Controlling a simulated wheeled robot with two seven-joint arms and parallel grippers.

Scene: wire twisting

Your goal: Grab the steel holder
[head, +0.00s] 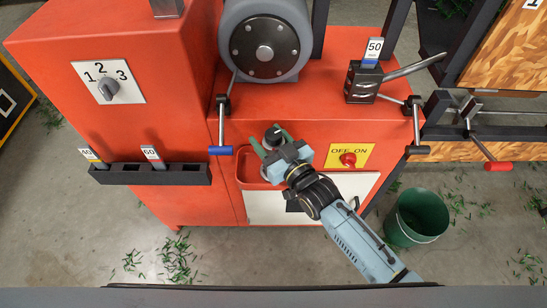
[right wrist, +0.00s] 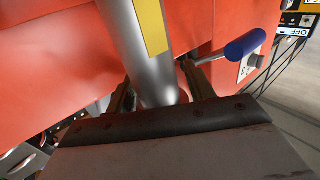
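A steel cylinder (right wrist: 150,70) with a yellow label, which appears to be the steel holder, stands between my right gripper's fingers in the right wrist view. In the head view only a dark round top (head: 273,136) shows between the fingers, above the red tray. My right gripper (head: 271,141) is open, its greenish fingers spread to either side; it also shows in the right wrist view (right wrist: 160,92). A gap shows between the cylinder and the right-hand finger; contact on the left side is unclear. The cylinder's lower end is hidden by the gripper body. My left gripper is not in view.
The red machine (head: 130,45) has a blue-handled lever (head: 221,150) left of my gripper and an OFF/ON panel (head: 349,156) to its right. A dark rack (head: 190,174) holds labelled pieces. A green bucket (head: 416,217) stands on the floor.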

